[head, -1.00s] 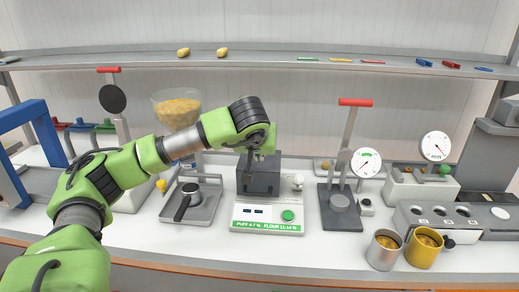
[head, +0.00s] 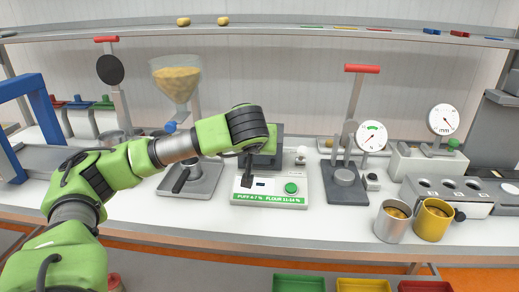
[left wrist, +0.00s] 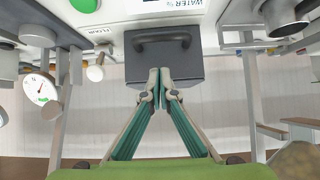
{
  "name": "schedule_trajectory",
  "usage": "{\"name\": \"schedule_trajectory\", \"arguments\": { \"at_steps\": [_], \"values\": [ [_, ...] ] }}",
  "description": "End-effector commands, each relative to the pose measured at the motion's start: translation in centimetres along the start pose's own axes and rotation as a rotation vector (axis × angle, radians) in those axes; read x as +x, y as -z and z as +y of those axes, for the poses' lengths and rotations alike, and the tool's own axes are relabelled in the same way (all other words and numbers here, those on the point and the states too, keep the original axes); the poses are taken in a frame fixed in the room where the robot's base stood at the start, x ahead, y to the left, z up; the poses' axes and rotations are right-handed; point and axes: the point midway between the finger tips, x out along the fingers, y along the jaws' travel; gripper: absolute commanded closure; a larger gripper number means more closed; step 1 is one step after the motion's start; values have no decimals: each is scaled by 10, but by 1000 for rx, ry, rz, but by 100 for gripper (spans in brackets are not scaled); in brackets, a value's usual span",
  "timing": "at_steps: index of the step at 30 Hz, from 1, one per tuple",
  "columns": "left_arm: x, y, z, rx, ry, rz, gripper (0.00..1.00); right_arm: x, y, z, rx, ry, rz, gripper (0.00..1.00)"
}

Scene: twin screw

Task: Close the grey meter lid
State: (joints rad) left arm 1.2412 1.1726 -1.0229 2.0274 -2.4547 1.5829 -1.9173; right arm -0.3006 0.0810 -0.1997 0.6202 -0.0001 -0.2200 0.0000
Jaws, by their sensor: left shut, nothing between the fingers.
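The grey meter lid (head: 268,160) is a dark grey block-like part on the white meter (head: 297,172), partly hidden behind my left gripper in the head view. In the left wrist view the lid (left wrist: 185,70) shows a black bar handle (left wrist: 161,42) near the meter's front. I cannot tell how far the lid is open. My left gripper (head: 247,183) points down in front of the lid's left side, over the meter's display. In the left wrist view its closed fingertips (left wrist: 160,73) overlap the lid; contact is unclear. My right gripper is out of view.
A metal cup (head: 392,222) and a yellow cup (head: 432,220) are near the front right edge. The counter before the meter is clear.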

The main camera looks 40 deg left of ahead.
Motion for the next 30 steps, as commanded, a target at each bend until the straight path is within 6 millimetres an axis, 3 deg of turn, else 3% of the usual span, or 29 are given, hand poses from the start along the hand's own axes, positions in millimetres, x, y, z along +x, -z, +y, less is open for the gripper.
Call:
{"name": "schedule_trajectory", "arguments": {
  "at_steps": [11, 24, 30],
  "values": [
    [-10, 1, 1, -1, -3, 2, 100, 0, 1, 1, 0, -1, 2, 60],
    [-97, 1, 1, 0, -4, 4, 100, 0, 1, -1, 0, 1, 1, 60],
    [-117, 0, 0, -1, -2, 1, 100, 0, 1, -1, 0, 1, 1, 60]
  ]
}}
